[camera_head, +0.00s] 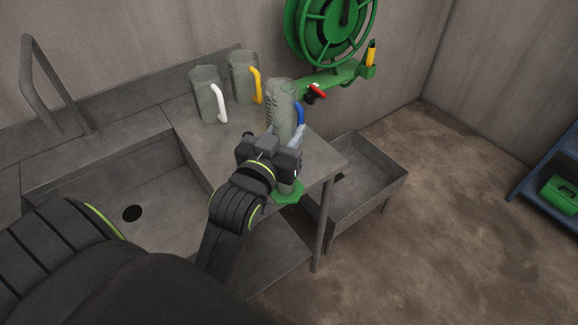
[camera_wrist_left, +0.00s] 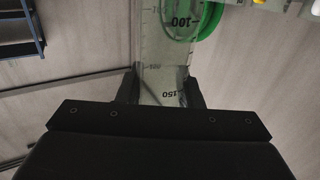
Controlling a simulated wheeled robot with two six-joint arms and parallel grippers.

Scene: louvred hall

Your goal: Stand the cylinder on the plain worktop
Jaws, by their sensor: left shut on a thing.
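The cylinder (camera_head: 288,196) is a clear graduated tube on a green foot. My left gripper (camera_head: 285,168) is shut on it, and the gripper hides much of the tube in the head view. It looks upright, its foot overlapping the worktop's front edge in the picture. I cannot tell whether the foot touches anything. In the left wrist view the tube (camera_wrist_left: 165,55) shows marks 100 and 150 between the fingers (camera_wrist_left: 160,90). The plain grey worktop (camera_head: 322,157) lies behind it. My right gripper is not in view.
Jugs with white (camera_head: 208,95), yellow (camera_head: 242,75) and blue (camera_head: 281,105) handles stand on the worktop. A sink (camera_head: 110,190) is at left, a low grey tray (camera_head: 375,185) at right. A green hose reel (camera_head: 330,25) hangs on the wall. The worktop's right front is bare.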

